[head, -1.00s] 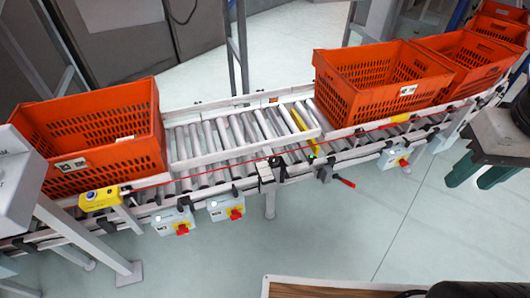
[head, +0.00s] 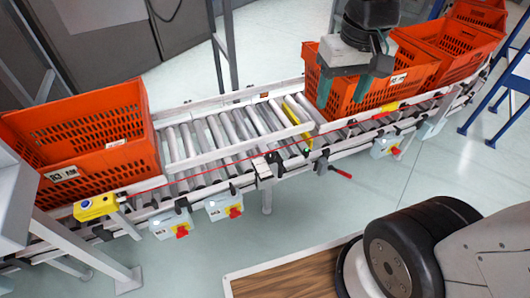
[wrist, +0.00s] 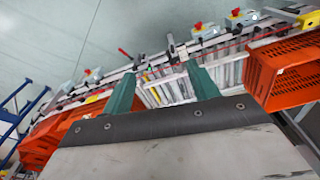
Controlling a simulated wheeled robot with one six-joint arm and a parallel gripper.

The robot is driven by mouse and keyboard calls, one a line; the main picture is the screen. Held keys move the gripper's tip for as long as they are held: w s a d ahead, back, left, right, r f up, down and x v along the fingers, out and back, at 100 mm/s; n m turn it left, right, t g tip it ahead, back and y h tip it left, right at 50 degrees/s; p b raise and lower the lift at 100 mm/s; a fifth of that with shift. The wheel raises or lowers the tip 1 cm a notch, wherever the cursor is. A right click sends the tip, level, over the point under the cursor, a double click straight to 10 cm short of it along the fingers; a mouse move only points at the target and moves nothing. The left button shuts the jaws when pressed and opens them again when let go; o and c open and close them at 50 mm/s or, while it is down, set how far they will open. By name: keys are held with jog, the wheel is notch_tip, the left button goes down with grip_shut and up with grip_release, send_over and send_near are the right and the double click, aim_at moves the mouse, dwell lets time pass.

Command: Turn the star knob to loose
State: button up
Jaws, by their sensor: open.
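Small dark fittings sit on the conveyor's front rail. One is a black knob-like part (head: 273,158) on a grey bracket near the middle. Another is a dark clamp (head: 321,165) to its right, with a red-tipped lever (head: 342,173). I cannot tell surely which is the star knob, nor its setting. My gripper (head: 341,98) has two green fingers spread apart and empty. In the head view it appears in front of a right-hand orange tote, up and right of these fittings. In the wrist view, the rail fittings show beyond the open fingers (wrist: 161,72).
An orange tote (head: 140,130) stands on the conveyor at left, and several more (head: 430,50) at right. Grey boxes with red switches (head: 225,206) hang below the front rail. A yellow box (head: 96,207) is at left. The rollers (head: 215,135) between the totes are bare.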

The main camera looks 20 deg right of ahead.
jog(key=w+f, duration=0.4)
jog(key=w, duration=0.3)
jog(key=w+f, duration=0.4)
jog(key=w, duration=0.4)
jog(key=m+g, duration=0.1)
jog(key=m, duration=0.1)
send_over(271, 154)
jog(key=s, duration=0.1)
notch_tip(271, 154, down, 24)
jog(key=f, duration=1)
jog(key=w+f, duration=0.1)
jog(key=f, duration=0.4)
jog(key=shift+f, duration=0.7)
jog(key=shift+c, duration=0.2)
jog(key=c, duration=0.9)
